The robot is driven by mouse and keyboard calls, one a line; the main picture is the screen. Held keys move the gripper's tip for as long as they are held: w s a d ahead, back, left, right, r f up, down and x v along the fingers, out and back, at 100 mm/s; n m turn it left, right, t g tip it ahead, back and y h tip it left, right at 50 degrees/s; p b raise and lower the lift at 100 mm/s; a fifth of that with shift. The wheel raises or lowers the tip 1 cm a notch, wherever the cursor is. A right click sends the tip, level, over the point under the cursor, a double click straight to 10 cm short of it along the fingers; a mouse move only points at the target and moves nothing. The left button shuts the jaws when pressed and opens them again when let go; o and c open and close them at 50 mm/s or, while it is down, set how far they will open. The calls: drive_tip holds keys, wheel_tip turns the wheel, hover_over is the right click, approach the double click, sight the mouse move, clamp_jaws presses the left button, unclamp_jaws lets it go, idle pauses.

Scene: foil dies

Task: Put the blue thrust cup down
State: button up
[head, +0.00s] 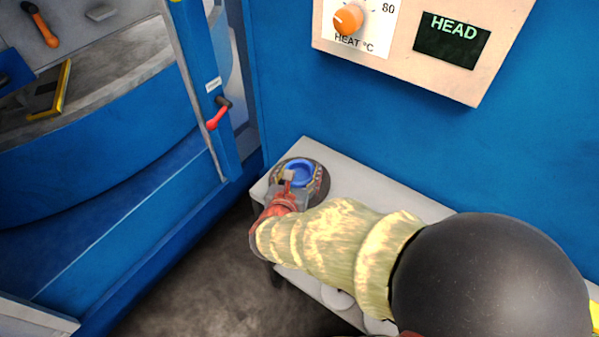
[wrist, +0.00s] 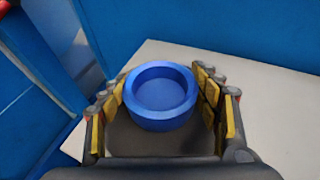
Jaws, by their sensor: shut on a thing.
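The blue thrust cup (wrist: 160,118) is a round, shallow ring-like cup with a recessed middle. In the wrist view it sits between the yellow-padded fingers of my gripper (wrist: 163,100), which is shut on it. In the head view the cup (head: 299,172) shows at the end of my arm, over the far left end of a pale bench (head: 345,176). A dark round patch or disc lies around and below the cup. I cannot tell whether the cup touches the surface beneath it.
A blue wall with a heat dial (head: 348,19) and a HEAD display (head: 452,40) stands behind the bench. A blue machine frame with a red-handled lever (head: 217,114) stands to the left. The bench top right of my gripper is bare.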

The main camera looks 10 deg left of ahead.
drive_tip(key=o, duration=1.4)
drive_tip(key=shift+f, duration=0.1)
drive_tip(key=shift+s+r, duration=0.2)
drive_tip(key=shift+r, duration=0.1)
drive_tip(key=p+v, duration=0.4)
drive_tip(key=v, duration=0.7)
drive_tip(key=shift+s+r, duration=0.1)
drive_tip(key=shift+s, duration=0.2)
